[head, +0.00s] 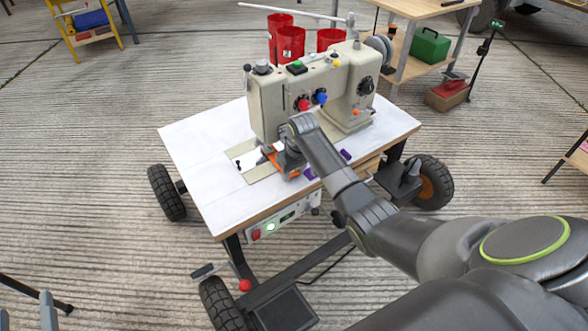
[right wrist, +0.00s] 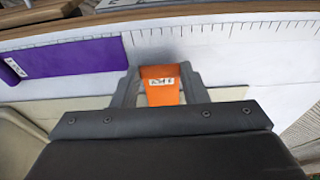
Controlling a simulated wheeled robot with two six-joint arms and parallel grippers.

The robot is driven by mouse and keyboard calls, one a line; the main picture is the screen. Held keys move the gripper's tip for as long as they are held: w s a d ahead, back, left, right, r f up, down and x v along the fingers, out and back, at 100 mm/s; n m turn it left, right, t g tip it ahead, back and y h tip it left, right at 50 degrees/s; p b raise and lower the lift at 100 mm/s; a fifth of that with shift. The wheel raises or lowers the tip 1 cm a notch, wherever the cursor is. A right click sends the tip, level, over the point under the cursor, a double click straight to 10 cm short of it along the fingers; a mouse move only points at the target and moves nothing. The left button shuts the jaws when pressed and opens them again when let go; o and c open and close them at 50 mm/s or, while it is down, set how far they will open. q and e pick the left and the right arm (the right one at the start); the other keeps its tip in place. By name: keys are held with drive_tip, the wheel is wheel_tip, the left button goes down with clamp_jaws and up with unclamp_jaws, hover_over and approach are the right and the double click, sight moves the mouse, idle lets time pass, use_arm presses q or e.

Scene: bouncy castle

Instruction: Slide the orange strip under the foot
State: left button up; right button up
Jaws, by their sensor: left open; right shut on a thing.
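The orange strip (head: 269,154) is at the sewing machine's needle end, low over the white table top. It also shows in the right wrist view (right wrist: 162,93), with a small white label on it. My right gripper (head: 281,164) is shut on the strip, one finger on each side of it. The cream sewing machine (head: 285,95) stands on the table just behind the gripper. The foot under its left end is too small and too covered by my gripper to make out. My left gripper (head: 26,311) is open and empty at the bottom left corner, far from the table.
A purple strip (right wrist: 60,58) lies beside my right gripper, near a ruler-marked edge. The white wheeled table (head: 205,150) has clear space at its left. Red buckets (head: 290,43) and a shelf bench (head: 420,8) with a green box (head: 430,46) stand behind.

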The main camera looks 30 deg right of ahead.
idle(0.3)
drive_tip(key=o, duration=0.8)
drive_tip(key=shift+o, duration=0.2)
drive_tip(key=s+r+p, duration=0.1)
drive_tip(key=r+p, duration=0.2)
drive_tip(key=r, duration=0.5)
drive_tip(key=s+r+p, duration=0.2)
drive_tip(key=r+p, duration=0.1)
drive_tip(key=r, duration=0.6)
drive_tip(key=shift+s+d+p, duration=0.25)
drive_tip(key=shift+p, duration=0.05)
